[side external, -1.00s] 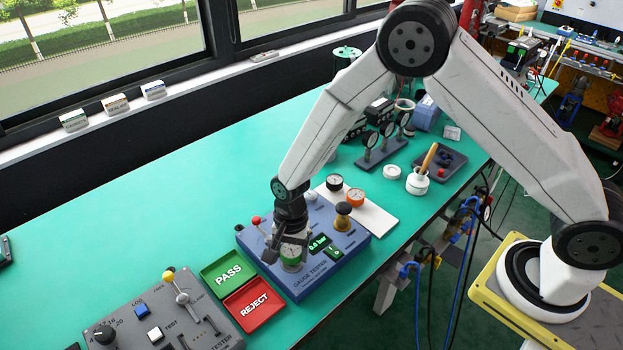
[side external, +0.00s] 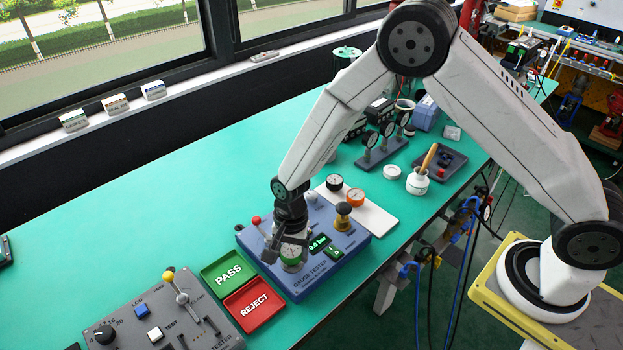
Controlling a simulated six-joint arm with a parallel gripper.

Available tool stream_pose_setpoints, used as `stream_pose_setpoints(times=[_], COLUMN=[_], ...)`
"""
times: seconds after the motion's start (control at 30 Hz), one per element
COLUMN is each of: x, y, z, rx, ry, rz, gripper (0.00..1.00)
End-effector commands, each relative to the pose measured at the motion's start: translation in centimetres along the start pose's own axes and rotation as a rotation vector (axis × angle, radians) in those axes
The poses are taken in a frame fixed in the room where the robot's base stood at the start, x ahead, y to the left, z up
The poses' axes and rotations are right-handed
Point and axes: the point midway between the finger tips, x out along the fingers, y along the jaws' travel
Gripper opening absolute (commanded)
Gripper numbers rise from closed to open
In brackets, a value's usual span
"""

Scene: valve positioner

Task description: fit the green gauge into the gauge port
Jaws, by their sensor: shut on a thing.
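The green gauge (side external: 291,254) is upright at the front left part of the blue gauge tester (side external: 318,284). My gripper (side external: 288,241) points down and is shut on the gauge from above. The gauge's lower end is at the tester's top, beside the green display (side external: 319,242). The gauge port is hidden under the gauge and my gripper, so I cannot tell how deep the gauge sits in it.
A red-tipped lever (side external: 256,221) and a brass knob (side external: 343,214) stand up from the tester. A white board (side external: 376,221) with black (side external: 334,182) and orange (side external: 355,197) gauges lies behind. Green PASS (side external: 228,273) and red REJECT (side external: 254,305) trays lie at left.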

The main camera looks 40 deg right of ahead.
Motion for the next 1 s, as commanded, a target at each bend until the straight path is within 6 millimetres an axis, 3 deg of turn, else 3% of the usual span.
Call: stream_pose_setpoints(times=[0.97,1.0], x=[1.2,1.3], y=[-0.1,-0.1], z=[-0.2,-0.2], rx=[0.000,0.000], ry=[0.000,0.000], rz=[-0.001,-0.001], gripper=[0.07,0.75])
